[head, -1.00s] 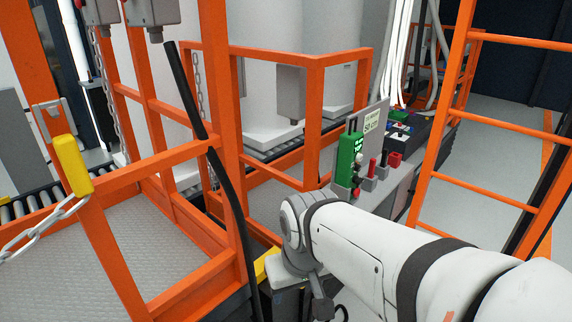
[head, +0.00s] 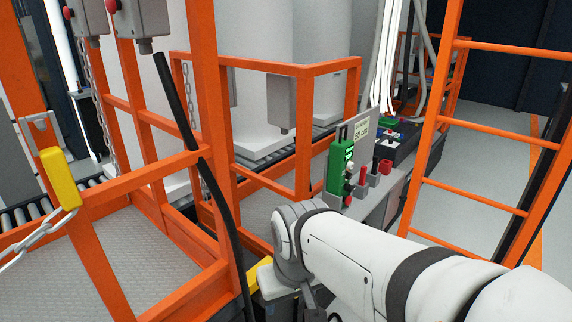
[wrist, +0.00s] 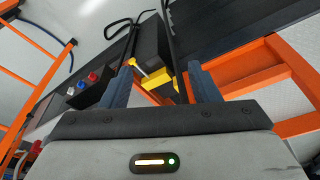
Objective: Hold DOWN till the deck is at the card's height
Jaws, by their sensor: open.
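A grey ribbed deck (head: 60,270) lies inside orange rails at the left of the head view. A pale card (head: 361,130) with small print, too small to read, stands on a grey panel. My gripper's fingers are hidden behind my wrist in the head view. In the wrist view my gripper (wrist: 160,85) is open, with nothing held. A yellow block (wrist: 158,78) shows beyond and between its fingers.
Orange rails (head: 265,65) surround the deck. A black cable (head: 200,170) hangs near my arm. A yellow-handled chain (head: 58,178) hangs at the left. An orange ladder-like frame (head: 470,195) stands right, with open floor beyond.

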